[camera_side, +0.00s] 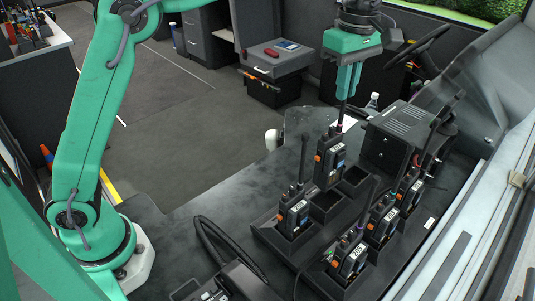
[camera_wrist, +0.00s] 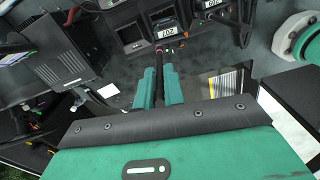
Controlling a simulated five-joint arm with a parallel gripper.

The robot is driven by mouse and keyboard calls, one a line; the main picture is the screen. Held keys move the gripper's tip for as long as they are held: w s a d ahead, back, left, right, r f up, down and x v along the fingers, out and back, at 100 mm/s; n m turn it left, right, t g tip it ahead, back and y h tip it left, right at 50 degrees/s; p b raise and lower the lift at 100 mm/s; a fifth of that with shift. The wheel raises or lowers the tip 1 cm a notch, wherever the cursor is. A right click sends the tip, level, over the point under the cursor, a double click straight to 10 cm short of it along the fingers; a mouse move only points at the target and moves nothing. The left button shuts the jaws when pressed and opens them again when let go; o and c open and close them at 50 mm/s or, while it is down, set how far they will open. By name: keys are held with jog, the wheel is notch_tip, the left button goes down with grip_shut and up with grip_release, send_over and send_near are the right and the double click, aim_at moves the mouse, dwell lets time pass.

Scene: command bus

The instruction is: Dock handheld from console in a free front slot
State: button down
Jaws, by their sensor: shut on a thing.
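My gripper (camera_side: 346,86) is shut on the antenna of a dark handheld (camera_side: 329,160) with an orange side button and a pale label. The handheld hangs roughly upright below the fingers, over the black dock (camera_side: 268,236). Its lower end is close to an empty slot (camera_side: 324,204); I cannot tell whether it touches. A second empty slot (camera_side: 355,177) is to its right. A docked handheld (camera_side: 293,214) stands left in the same row. In the wrist view the fingers (camera_wrist: 160,72) close around the antenna, with the held handheld (camera_wrist: 165,31) beyond.
Docked handhelds (camera_side: 351,258), (camera_side: 381,222) and (camera_side: 409,191) stand in the other row, their antennas rising close by. A black box (camera_side: 397,135) is behind the dock. A steering wheel (camera_side: 216,241) and a bottle (camera_side: 372,101) are nearby.

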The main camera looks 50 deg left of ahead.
jog(key=shift+d+r+n, duration=0.15)
jog(key=shift+d+n, duration=0.15)
jog(key=shift+d, duration=0.05)
send_over(341, 134)
jog(key=shift+f, duration=4.3)
dwell(1.1)
jog(key=c, duration=1.1)
grip_release()
jog(key=shift+r, duration=0.1)
jog(key=shift+r, duration=3.4)
